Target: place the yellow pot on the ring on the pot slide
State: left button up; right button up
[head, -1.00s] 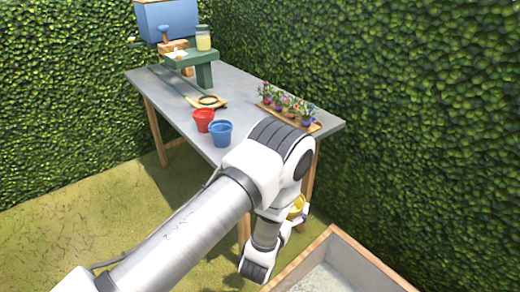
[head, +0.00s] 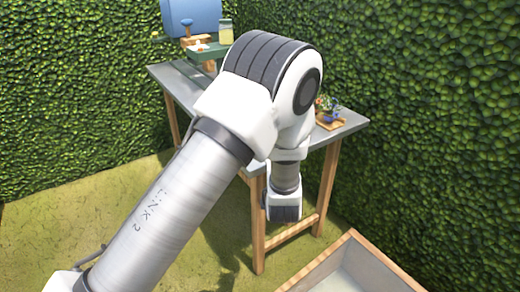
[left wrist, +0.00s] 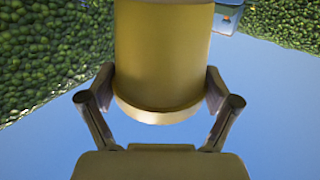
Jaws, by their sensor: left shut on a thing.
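The yellow pot (left wrist: 162,55) fills the upper middle of the left wrist view. My left gripper (left wrist: 160,88) is shut on it, with one finger on each side near its rim. In the head view, my left arm hides the gripper and the pot. The green pot slide (head: 208,52) stands at the back of the grey table, and only its upper part shows. The ring at its low end is hidden behind my arm. My right gripper is in neither view.
The table (head: 172,82) is largely covered by my arm. A tray with flowers (head: 328,112) is at the right. A wooden-edged planter (head: 335,262) stands in front. Hedges enclose the place.

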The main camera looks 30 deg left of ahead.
pick_arm(q)
jog(key=w+a+f, duration=0.1)
jog(key=w+a, duration=0.2)
jog(key=a, duration=0.1)
jog(key=w+a+f+p, duration=0.1)
jog(key=w+a+f, duration=0.1)
jog(key=w+a, duration=0.1)
jog(key=w+a+f, duration=0.1)
jog(key=w+a, duration=0.2)
jog(key=a, duration=0.2)
jog(key=shift+a+f+p, duration=0.25)
jog(key=shift+a+p, duration=0.1)
jog(key=shift+a, duration=0.05)
jog(key=shift+f, duration=0.15)
jog(key=shift+s, duration=0.1)
jog(key=o, duration=0.9)
jog(key=shift+f, duration=0.15)
jog(key=shift+d, duration=0.15)
